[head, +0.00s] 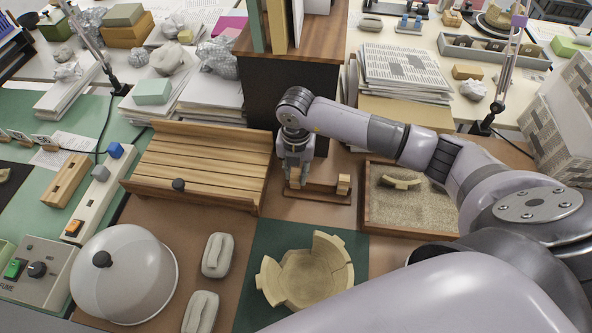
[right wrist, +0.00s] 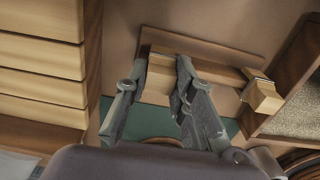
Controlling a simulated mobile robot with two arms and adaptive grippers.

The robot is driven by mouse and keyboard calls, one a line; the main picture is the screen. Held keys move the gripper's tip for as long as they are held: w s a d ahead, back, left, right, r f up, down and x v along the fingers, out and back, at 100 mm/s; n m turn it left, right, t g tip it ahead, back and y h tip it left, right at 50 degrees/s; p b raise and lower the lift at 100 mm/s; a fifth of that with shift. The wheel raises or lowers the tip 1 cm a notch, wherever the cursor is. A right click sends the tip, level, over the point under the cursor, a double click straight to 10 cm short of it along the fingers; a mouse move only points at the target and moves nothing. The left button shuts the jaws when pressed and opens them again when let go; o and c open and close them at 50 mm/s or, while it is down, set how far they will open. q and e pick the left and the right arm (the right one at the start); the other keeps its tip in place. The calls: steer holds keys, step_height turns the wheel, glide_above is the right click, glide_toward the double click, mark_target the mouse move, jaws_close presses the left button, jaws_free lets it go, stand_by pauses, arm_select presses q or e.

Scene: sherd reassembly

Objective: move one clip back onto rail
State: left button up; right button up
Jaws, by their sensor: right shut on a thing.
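The rail (head: 318,195) is a dark brown wooden strip on the brown work surface, right of the slatted rack; it also shows in the right wrist view (right wrist: 215,57). My right gripper (head: 297,175) points down over the rail's left end and is shut on a pale wooden clip (right wrist: 159,80). The fingers partly hide this clip, and I cannot tell whether it is seated on the rail or just above it. A second wooden clip (head: 343,184) stands at the rail's right end, and it also shows in the right wrist view (right wrist: 262,92). My left gripper is not in view.
The slatted wooden rack (head: 200,160) is close on the left. A sand tray (head: 372,222) holding a sherd (head: 401,182) is close on the right. A partly rebuilt pale bowl (head: 309,275) sits on a green mat in front. A dark cabinet stands behind the rail.

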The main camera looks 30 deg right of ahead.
steer(key=o, duration=0.8)
steer(key=shift+r, duration=0.15)
step_height(320, 180, up, 12)
steer(key=shift+f, duration=0.1)
stand_by(0.3)
steer(key=shift+f, duration=0.1)
stand_by(0.4)
